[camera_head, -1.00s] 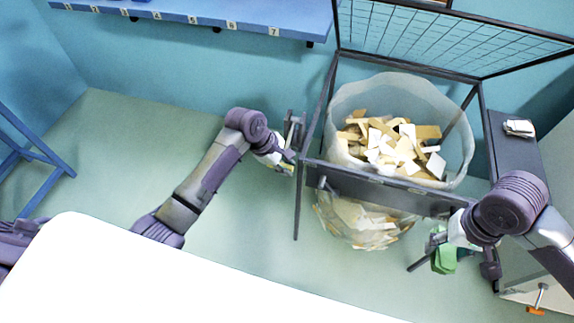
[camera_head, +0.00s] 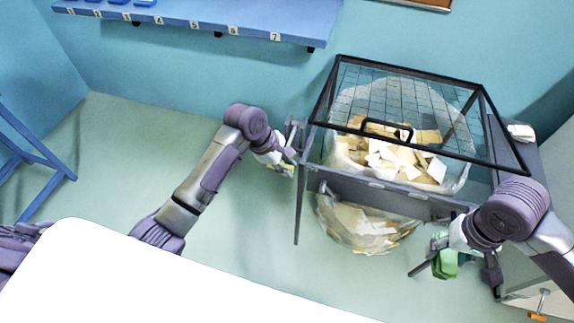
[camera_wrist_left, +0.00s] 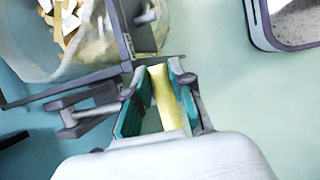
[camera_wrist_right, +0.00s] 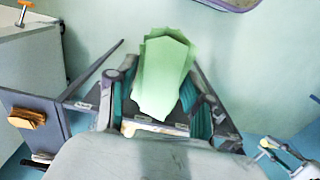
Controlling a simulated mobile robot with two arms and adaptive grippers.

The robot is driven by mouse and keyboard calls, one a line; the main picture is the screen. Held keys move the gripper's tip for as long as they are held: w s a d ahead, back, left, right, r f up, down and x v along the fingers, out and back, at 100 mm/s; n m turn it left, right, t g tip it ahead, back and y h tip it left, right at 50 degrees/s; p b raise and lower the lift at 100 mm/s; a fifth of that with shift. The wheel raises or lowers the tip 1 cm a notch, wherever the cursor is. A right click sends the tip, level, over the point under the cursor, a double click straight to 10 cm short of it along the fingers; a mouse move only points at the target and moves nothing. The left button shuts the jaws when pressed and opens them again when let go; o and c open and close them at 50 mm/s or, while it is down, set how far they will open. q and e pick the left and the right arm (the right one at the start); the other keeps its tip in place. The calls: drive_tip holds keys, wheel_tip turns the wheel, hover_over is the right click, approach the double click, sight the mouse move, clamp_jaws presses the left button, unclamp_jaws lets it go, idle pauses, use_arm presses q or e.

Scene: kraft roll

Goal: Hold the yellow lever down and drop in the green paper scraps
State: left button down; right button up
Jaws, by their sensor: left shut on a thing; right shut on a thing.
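The yellow lever (camera_wrist_left: 166,102) lies between the teal pads of my left gripper (camera_head: 286,160), which is shut on it at the left side of the bin frame. In the head view the gripper mostly hides the lever. My right gripper (camera_head: 440,243) is shut on the green paper scraps (camera_head: 446,264) in front of the frame's right end. The scraps show as a fanned stack in the right wrist view (camera_wrist_right: 163,75). The dark mesh lid (camera_head: 440,147) now extends forward over the clear bag (camera_head: 462,170), which holds tan and white scraps.
The lid's handle (camera_head: 388,127) is at its front edge. A dark side shelf (camera_head: 508,150) stands right of the frame, with a small pale item (camera_head: 521,132) by it. A blue numbered shelf (camera_head: 200,18) is on the back wall.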

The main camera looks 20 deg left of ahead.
use_arm(q)
drive_tip(key=c, duration=1.3)
unclamp_jaws()
drive_tip(key=shift+s+f, duration=0.35)
drive_tip(key=shift+s, duration=0.05)
drive_tip(key=o, duration=0.4)
drive_tip(key=shift+r, duration=0.2)
drive_tip(key=shift+c, duration=0.2)
use_arm(e)
drive_tip(key=shift+s, duration=0.15)
use_arm(q)
drive_tip(key=shift+w+r, duration=0.1)
drive_tip(key=shift+a+r, duration=0.15)
drive_tip(key=shift+r, duration=0.1)
drive_tip(key=v, duration=1.1)
drive_tip(key=shift+a+r, duration=0.1)
